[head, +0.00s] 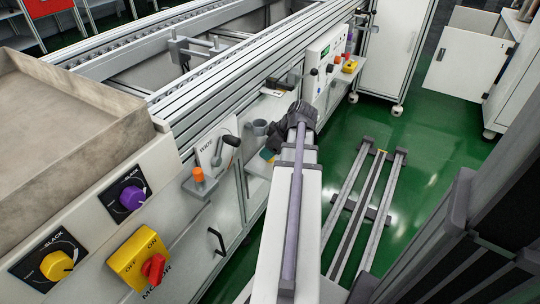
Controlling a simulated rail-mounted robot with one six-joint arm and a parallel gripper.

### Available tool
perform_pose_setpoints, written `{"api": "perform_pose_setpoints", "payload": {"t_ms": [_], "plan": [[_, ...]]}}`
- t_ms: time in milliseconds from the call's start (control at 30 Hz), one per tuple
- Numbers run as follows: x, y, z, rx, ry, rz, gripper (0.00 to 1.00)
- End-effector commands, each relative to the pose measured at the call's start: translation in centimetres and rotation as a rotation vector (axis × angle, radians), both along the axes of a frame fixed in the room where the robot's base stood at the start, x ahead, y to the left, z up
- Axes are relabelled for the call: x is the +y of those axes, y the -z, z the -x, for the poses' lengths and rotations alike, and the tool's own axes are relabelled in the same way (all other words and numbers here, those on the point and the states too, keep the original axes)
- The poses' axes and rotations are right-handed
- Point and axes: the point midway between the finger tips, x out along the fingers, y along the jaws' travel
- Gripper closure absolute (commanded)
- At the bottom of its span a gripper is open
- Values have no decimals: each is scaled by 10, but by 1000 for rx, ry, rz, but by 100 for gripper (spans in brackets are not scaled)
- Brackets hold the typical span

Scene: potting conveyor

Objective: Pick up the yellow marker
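I cannot make out a yellow marker for certain in the head view. My gripper (299,116) is at the far end of my pale arm, in front of the conveyor's side. It shows as a dark, small shape seen from behind. Its fingertips are hidden, so I cannot tell whether it is open or holds anything.
A conveyor (205,75) runs along the left, with a black lever (232,141) and an orange knob (198,174) on its side. A yellow switch box (130,258) is at front left. Floor rails (345,200) lie at right on open green floor (430,140).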

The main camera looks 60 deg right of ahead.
Motion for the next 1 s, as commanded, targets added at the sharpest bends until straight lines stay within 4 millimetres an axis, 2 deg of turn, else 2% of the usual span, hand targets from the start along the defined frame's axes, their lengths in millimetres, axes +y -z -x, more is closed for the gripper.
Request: {"api": "perform_pose_setpoints", "payload": {"t_ms": [67,500,833,1000], "plan": [[0,0,0,0,0,0,50],[0,0,0,0,0,0,92],[-1,-7,4,0,0,0,92],[-7,-27,25,0,4,0,92]]}}
